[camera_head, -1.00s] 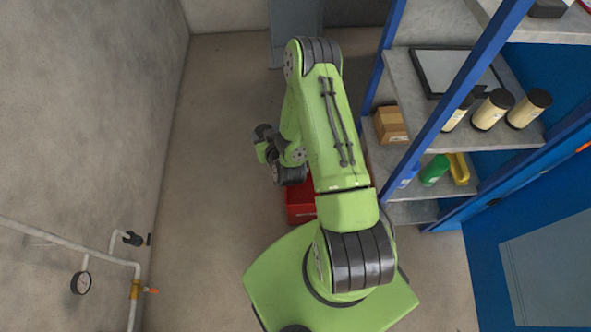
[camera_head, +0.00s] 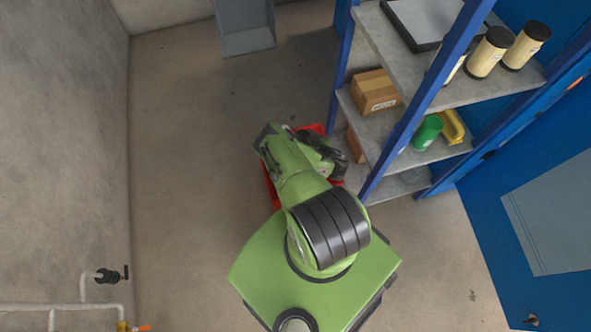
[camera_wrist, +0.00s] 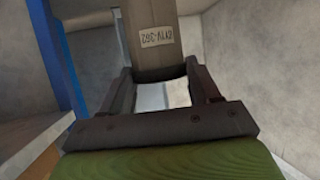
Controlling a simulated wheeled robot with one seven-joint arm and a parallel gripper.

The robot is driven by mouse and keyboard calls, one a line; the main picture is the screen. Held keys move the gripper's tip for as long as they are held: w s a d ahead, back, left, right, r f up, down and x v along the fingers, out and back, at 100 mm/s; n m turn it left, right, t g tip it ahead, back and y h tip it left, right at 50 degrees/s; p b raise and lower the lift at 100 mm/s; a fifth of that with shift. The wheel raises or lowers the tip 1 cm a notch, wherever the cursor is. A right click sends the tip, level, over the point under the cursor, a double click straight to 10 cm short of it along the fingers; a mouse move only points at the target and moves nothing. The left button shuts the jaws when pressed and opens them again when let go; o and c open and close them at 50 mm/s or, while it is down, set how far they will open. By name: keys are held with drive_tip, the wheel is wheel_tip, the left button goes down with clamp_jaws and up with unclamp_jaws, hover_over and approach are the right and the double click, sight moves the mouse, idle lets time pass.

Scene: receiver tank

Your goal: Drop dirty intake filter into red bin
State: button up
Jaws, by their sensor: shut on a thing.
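The dirty intake filter (camera_wrist: 155,40) shows in the wrist view as a grey-brown cylinder with a pale printed label. My gripper (camera_wrist: 160,80) is shut on it, with one dark finger on each side; its far end is cut off by the top edge. The red bin (camera_head: 272,192) stands on the floor in the head view. My arm covers most of it, leaving parts of its left side and back edge visible. My gripper and the filter are hidden behind my arm there, so their place relative to the bin cannot be told.
A blue-framed shelf (camera_head: 425,95) stands close to the right of the bin, with cardboard boxes (camera_head: 375,92), cream cylindrical filters (camera_head: 489,52) and a green container (camera_head: 428,131). Pipes run along the left wall. The floor (camera_head: 190,150) left of the bin is clear.

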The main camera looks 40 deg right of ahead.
wheel_tip(320, 180, down, 6)
drive_tip(key=b, duration=0.6)
drive_tip(key=shift+r, duration=0.1)
drive_tip(key=o, duration=1.6)
drive_tip(key=shift+c, duration=0.2)
drive_tip(key=shift+a+r+p, duration=0.1)
drive_tip(key=shift+p, duration=0.2)
